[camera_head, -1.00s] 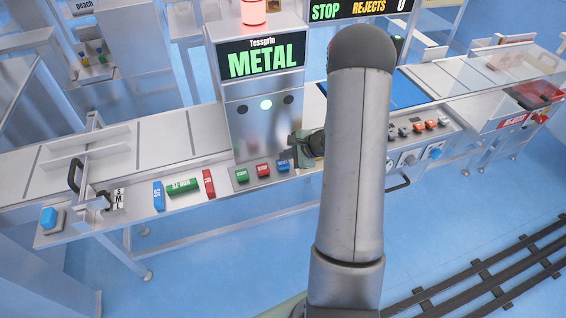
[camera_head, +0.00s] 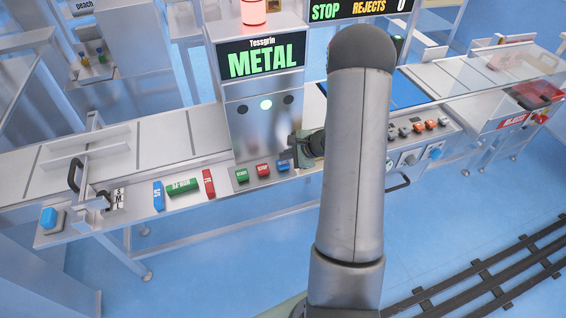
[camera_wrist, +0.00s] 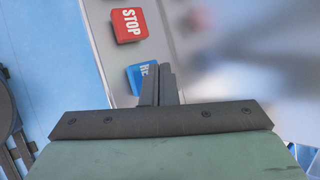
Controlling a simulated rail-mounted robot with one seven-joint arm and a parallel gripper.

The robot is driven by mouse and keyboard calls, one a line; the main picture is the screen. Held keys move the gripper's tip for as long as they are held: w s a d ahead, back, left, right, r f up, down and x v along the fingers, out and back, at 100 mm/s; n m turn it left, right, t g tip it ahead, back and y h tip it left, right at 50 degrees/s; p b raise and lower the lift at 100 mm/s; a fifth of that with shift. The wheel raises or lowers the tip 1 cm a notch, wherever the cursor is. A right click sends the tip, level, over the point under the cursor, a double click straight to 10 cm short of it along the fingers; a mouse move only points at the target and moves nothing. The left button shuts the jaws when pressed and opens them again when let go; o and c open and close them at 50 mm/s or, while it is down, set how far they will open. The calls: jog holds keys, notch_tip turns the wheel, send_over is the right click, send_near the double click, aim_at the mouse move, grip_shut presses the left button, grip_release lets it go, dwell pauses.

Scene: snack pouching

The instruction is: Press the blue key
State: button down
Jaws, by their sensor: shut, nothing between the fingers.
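The blue key (camera_head: 283,166) is the rightmost of three keys on the sloped panel below the METAL display. In the wrist view the blue key (camera_wrist: 138,78) shows white letters starting "RE"; my fingers hide the rest. My gripper (camera_head: 289,156) is shut and empty, at the blue key's upper right in the head view. In the wrist view my gripper's fingertips (camera_wrist: 160,68) overlap the key's right part. I cannot tell whether they touch it. The key's travel is not visible.
The red STOP key (camera_head: 263,169) is beside the blue key, and the green START key (camera_head: 242,175) is further left.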

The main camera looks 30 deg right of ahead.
aim_at(286, 164)
jog(key=shift+f+b, duration=0.2)
jog(key=shift+b, duration=0.1)
jog(key=shift+f+b, duration=0.25)
jog(key=shift+b, duration=0.3)
jog(key=shift+f+b, duration=0.5)
jog(key=shift+b, duration=0.15)
dwell(0.5)
jog(key=shift+r, duration=0.15)
jog(key=shift+r+p, duration=0.35)
jog(key=shift+r, duration=0.45)
jog(key=shift+r+p, duration=1.35)
jog(key=shift+r, duration=1.2)
